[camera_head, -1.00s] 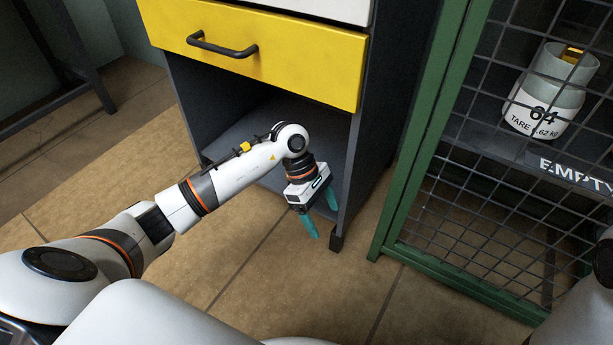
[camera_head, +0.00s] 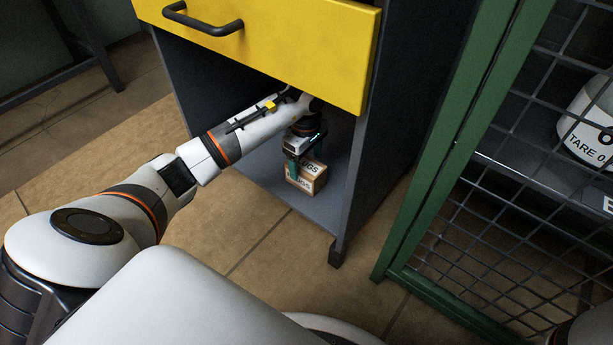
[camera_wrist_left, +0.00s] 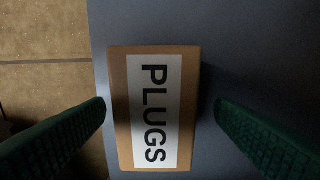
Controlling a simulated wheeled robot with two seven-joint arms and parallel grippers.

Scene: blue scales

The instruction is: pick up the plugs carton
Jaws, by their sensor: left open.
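The plugs carton (camera_head: 308,178) is a small brown box with white labels. It stands on the grey bottom shelf (camera_head: 318,215) of the cabinet, under the yellow drawer. In the left wrist view the carton (camera_wrist_left: 155,108) lies between my two green fingers, its white label reading PLUGS, with a gap on the right and a small one on the left. My left gripper (camera_head: 298,160) is open and points down over the carton inside the cabinet; it also shows in the left wrist view (camera_wrist_left: 160,115). It partly hides the carton in the head view. My right gripper is not in view.
The yellow drawer (camera_head: 290,45) with a black handle overhangs the shelf. The cabinet's dark side wall (camera_head: 375,150) is close on the right. A green mesh cage (camera_head: 450,140) stands farther right, with a white container (camera_head: 590,125) inside. Tiled floor lies in front.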

